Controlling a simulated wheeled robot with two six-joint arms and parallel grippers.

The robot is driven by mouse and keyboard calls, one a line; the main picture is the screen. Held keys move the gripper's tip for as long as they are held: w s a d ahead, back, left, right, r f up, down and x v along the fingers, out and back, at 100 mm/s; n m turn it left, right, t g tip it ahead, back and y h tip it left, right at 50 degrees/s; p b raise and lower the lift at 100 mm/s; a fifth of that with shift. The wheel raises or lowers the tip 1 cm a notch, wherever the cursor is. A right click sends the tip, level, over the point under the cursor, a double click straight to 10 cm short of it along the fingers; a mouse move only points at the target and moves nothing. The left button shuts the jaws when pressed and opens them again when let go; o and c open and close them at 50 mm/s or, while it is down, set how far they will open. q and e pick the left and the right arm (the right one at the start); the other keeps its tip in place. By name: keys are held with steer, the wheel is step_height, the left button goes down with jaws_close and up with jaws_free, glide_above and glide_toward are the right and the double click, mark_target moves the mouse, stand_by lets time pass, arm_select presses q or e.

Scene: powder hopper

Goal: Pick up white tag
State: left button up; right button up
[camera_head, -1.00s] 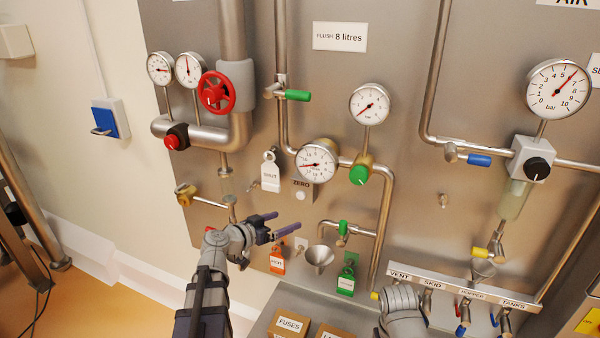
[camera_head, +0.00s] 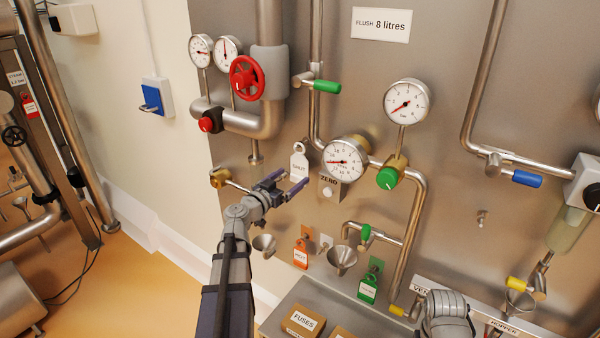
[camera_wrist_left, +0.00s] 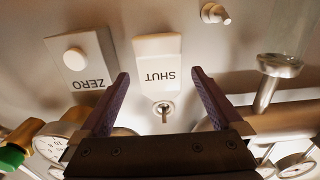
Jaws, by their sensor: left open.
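The white tag (camera_head: 299,164), marked SHUT, hangs on the steel panel just left of the ZERO plate. My left gripper (camera_head: 284,186) is open just below and in front of it in the head view, fingers pointing toward it. In the left wrist view the white tag (camera_wrist_left: 158,62) shows upside down, between and beyond the two open fingertips (camera_wrist_left: 160,77), with its hook at the lower end. The fingers do not visibly touch it. My right arm (camera_head: 447,312) shows at the bottom edge of the head view; its gripper fingers cannot be made out.
The ZERO plate (camera_head: 328,188) with its button and a gauge (camera_head: 346,161) sit right of the tag. An orange tag (camera_head: 301,253), a funnel (camera_head: 342,259) and a green tag (camera_head: 368,288) are below. A red handwheel (camera_head: 247,78) and pipes are above left.

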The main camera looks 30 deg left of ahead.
mark_target(299, 171)
arm_select(q)
steer(key=w, duration=0.5)
steer(key=shift+d+f, duration=0.15)
steer(key=shift+d, duration=0.1)
steer(key=c, duration=1.2)
arm_select(e)
steer(key=shift+f, duration=0.1)
